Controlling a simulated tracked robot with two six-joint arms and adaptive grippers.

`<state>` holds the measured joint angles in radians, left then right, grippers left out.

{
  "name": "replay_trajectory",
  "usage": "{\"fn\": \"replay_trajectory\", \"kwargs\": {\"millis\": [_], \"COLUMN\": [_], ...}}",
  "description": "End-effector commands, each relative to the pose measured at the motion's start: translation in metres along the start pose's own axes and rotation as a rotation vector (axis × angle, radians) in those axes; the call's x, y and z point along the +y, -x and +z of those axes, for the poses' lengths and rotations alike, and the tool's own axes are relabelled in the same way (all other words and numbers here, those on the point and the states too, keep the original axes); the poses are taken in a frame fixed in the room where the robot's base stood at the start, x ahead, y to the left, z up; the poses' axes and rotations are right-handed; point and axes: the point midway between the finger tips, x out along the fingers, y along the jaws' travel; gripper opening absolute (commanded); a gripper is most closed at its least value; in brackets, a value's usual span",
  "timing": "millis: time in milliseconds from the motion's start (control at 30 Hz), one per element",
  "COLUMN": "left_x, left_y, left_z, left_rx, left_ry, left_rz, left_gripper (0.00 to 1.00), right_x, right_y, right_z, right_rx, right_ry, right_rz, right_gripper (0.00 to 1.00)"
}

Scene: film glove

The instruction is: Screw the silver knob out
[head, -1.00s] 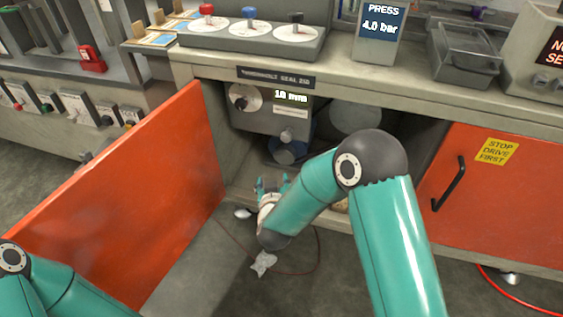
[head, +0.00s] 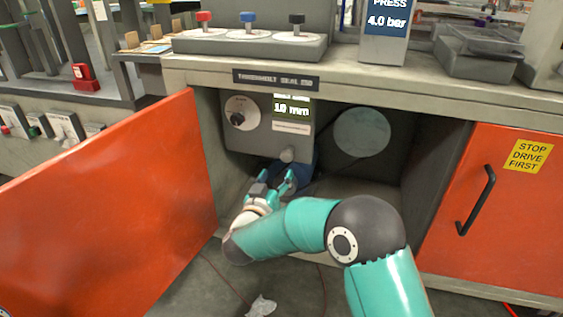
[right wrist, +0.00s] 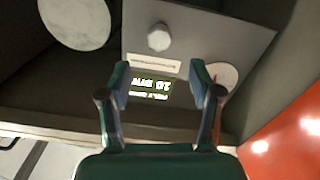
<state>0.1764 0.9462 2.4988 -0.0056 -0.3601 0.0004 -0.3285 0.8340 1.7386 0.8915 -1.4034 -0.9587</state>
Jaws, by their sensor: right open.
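The silver knob (head: 287,155) sits low on the grey panel (head: 255,142) inside the open cabinet. In the right wrist view the knob (right wrist: 159,37) shows as a round silver cap, upside down, beyond the fingertips and roughly centred between them. My right gripper (head: 277,177) is open and empty, just below and a little left of the knob in the head view. It also shows in the right wrist view (right wrist: 159,70), with its two fingers spread and apart from the knob. My left gripper is out of view.
A dial with a black knob (head: 237,118) and a lit display reading 10 mm (head: 291,108) are above the silver knob. A round pale disc (head: 361,132) is to the right. The open orange door (head: 110,205) stands left. Crumpled material (head: 262,305) lies on the floor.

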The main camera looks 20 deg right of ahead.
Motion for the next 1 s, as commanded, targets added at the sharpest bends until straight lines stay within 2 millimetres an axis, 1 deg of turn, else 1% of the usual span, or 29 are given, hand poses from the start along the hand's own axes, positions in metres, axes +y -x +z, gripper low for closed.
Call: {"fn": "replay_trajectory", "kwargs": {"millis": [33,200,300,433,500,633,933,967,1000], "left_x": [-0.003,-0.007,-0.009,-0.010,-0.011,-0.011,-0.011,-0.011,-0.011], "left_y": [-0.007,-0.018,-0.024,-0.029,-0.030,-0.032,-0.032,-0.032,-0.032], "left_z": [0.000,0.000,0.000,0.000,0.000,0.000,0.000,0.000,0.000], "left_rx": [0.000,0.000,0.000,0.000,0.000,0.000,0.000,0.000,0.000], "left_ry": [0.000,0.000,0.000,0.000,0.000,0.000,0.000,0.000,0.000], "left_rz": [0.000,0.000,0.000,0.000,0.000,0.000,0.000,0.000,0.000], "left_gripper": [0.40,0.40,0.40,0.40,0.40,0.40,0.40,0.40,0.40], "right_x": [0.000,0.000,-0.001,-0.002,-0.002,-0.002,-0.002,-0.002,-0.002], "right_y": [-0.013,-0.050,-0.069,-0.088,-0.094,-0.102,-0.103,-0.103,-0.103], "right_z": [0.004,0.004,0.004,0.003,0.002,0.001,0.000,0.000,0.000], "right_rx": [0.001,0.001,0.001,0.000,0.000,0.001,0.000,0.000,0.000], "right_ry": [-0.004,-0.003,-0.002,-0.001,-0.001,0.000,0.000,0.000,0.000], "right_rz": [0.004,0.003,0.001,-0.001,-0.001,-0.003,-0.004,-0.004,-0.004], "right_gripper": [0.64,0.64,0.64,0.64,0.64,0.64,0.64,0.62,0.55]}}
